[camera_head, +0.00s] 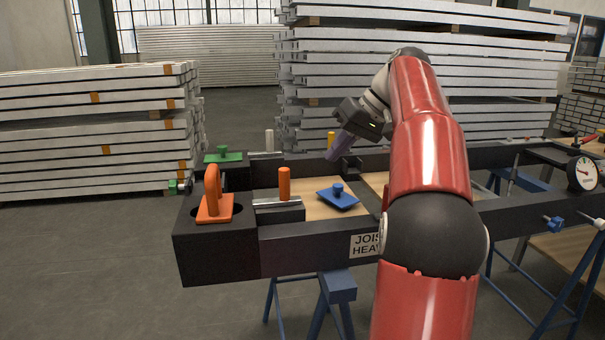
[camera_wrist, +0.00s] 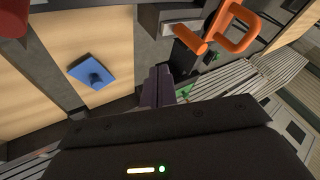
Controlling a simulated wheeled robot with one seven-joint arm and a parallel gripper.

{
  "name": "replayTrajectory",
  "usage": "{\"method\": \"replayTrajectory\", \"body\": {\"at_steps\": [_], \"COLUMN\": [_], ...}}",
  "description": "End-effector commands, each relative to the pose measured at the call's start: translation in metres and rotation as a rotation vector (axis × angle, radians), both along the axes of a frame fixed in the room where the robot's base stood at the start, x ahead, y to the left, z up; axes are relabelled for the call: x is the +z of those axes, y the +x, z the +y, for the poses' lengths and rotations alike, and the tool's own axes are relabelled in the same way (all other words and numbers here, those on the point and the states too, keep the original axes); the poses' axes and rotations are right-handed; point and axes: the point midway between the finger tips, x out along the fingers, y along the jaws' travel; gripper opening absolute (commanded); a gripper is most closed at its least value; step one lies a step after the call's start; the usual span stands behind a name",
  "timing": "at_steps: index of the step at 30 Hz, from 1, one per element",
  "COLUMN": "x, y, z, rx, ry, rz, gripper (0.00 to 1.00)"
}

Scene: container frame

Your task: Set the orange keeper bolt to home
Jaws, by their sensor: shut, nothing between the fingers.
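The orange keeper bolt shows as an upright orange knob (camera_head: 285,184) on a silver rod (camera_head: 277,203), lying along a dark block on the near rail of the black frame. In the wrist view the orange knob (camera_wrist: 189,39) is at top centre, beyond my fingers. My gripper (camera_head: 335,151) is raised over the far part of the frame, to the right of the knob and apart from it. Its purple fingers (camera_wrist: 158,86) are together and empty. My arm hides part of the frame on the right.
An orange loop handle (camera_head: 213,196) stands on the frame's left corner, close to the bolt. A blue plate with a knob (camera_head: 338,197) lies on the wood panel. A green plate (camera_head: 223,157), a white post (camera_head: 269,140) and a yellow post (camera_head: 331,139) stand farther back.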

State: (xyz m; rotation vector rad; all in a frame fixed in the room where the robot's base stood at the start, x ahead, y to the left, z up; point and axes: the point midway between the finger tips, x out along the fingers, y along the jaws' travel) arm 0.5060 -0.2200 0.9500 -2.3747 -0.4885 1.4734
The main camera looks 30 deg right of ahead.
Motion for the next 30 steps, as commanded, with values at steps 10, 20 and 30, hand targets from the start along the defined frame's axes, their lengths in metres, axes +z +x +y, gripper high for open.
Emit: {"method": "replayTrajectory", "body": {"at_steps": [10,20,30], "x": [-0.048,-0.048,-0.048], "y": [0.025,0.027,0.028], "z": [0.04,0.065,0.067], "rx": [0.002,0.0,0.0], "ry": [-0.002,-0.001,-0.001], "rz": [0.0,0.001,0.001], "gripper": [0.0,0.0,0.0]}}
